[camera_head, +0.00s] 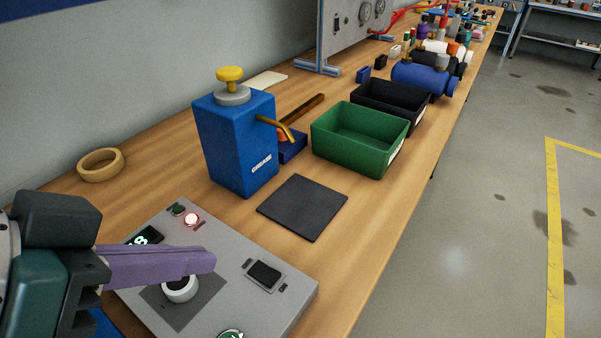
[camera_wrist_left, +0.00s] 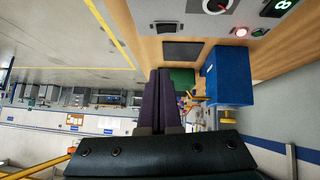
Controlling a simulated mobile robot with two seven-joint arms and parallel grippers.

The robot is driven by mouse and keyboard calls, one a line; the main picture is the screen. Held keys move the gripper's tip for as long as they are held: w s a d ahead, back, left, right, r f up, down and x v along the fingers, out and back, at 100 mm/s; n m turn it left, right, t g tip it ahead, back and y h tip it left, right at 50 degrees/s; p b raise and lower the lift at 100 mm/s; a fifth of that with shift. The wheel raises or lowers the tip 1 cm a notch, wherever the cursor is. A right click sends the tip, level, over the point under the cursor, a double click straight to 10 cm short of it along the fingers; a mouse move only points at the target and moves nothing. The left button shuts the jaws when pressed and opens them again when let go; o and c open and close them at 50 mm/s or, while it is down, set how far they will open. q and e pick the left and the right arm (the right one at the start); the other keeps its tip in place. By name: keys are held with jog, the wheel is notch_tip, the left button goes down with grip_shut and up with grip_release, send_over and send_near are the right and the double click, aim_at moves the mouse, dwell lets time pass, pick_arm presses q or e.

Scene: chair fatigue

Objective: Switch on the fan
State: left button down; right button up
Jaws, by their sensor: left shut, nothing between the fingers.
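A grey control panel (camera_head: 222,270) lies on the bench at the front and also shows along the top of the left wrist view (camera_wrist_left: 185,14). It carries a black rocker switch (camera_head: 265,274), a round white knob (camera_head: 180,290), a lit red lamp (camera_head: 191,219), a dark green lamp or button (camera_head: 177,209) and a display (camera_head: 147,236). My left gripper (camera_head: 208,260), with purple fingers, is shut and empty above the panel, over the knob and left of the rocker switch. It partly hides the knob and display. No fan can be made out. My right gripper is out of view.
A blue grease can (camera_head: 225,140) stands behind the panel, with a dark flat pad (camera_head: 303,208) beside it. A tape roll (camera_head: 101,165) lies at left. Green (camera_head: 350,150) and black bins stand farther back. Clear floor lies right of the bench.

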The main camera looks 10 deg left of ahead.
pick_arm(q)
jog(key=b, duration=0.2)
send_over(275, 273)
jog(key=s+a, duration=0.1)
jog(key=s, duration=0.1)
notch_tip(275, 273, down, 7)
jog(key=shift+a+f, duration=0.1)
jog(key=shift+a, duration=0.05)
jog(key=shift+s+f, duration=0.2)
jog(key=shift+f, duration=1.5)
jog(key=shift+d+f, duration=0.25)
jog(key=shift+a, duration=0.15)
jog(key=shift+w+a+r+p, duration=0.25)
jog(key=shift+a+p, duration=0.15)
jog(key=shift+a, duration=0.2)
